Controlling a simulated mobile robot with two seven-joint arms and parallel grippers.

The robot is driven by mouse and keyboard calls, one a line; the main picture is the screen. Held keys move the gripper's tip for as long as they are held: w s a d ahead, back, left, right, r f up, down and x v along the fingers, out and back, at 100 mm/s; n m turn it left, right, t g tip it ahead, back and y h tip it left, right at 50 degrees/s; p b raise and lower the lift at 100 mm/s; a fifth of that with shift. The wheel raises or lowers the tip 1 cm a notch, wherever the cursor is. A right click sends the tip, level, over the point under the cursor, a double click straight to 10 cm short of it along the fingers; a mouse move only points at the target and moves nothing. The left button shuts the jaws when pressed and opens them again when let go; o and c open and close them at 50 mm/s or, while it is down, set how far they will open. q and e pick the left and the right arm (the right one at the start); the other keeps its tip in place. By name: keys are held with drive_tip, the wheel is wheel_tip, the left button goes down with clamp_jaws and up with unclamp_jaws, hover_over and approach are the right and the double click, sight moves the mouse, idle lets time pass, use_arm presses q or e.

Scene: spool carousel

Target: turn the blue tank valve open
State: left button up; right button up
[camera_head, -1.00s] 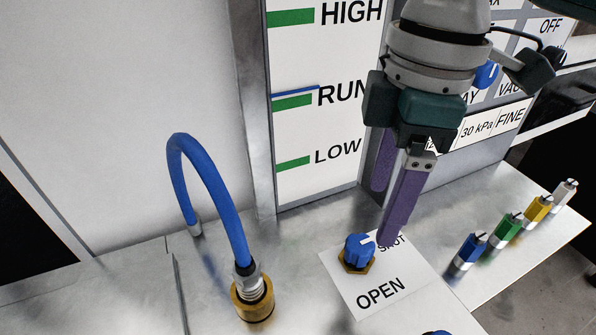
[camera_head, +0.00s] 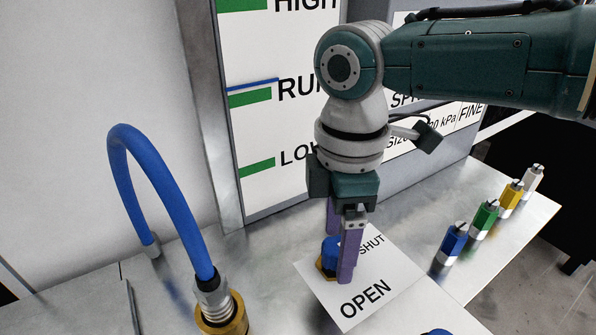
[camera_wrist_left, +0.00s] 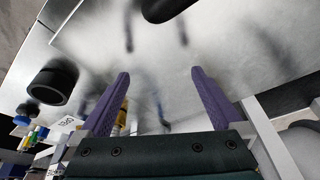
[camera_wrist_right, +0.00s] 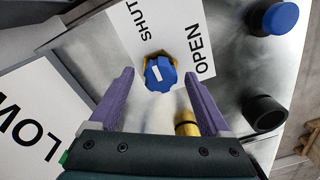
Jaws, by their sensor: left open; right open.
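The blue tank valve (camera_head: 329,249) is a blue knob on a brass hex base, set on a white card (camera_head: 385,290) marked SHUT and OPEN. In the right wrist view the knob (camera_wrist_right: 160,73) shows a white pointer mark. My right gripper (camera_head: 340,265) points down at the valve, its purple fingers open on either side of the knob. In the right wrist view the open fingertips (camera_wrist_right: 160,75) flank the knob, with gaps visible on both sides. My left gripper (camera_wrist_left: 160,75) is open and empty in its own wrist view and is outside the head view.
A blue hose (camera_head: 160,180) ends in a brass fitting (camera_head: 222,315) left of the valve. Blue, green, yellow and white connectors (camera_head: 484,218) stand in a row at right. A gauge panel (camera_head: 260,130) rises behind. Another blue knob (camera_wrist_right: 280,18) and a black cylinder (camera_wrist_right: 265,113) stand nearby.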

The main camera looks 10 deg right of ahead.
clamp_jaws()
idle(0.7)
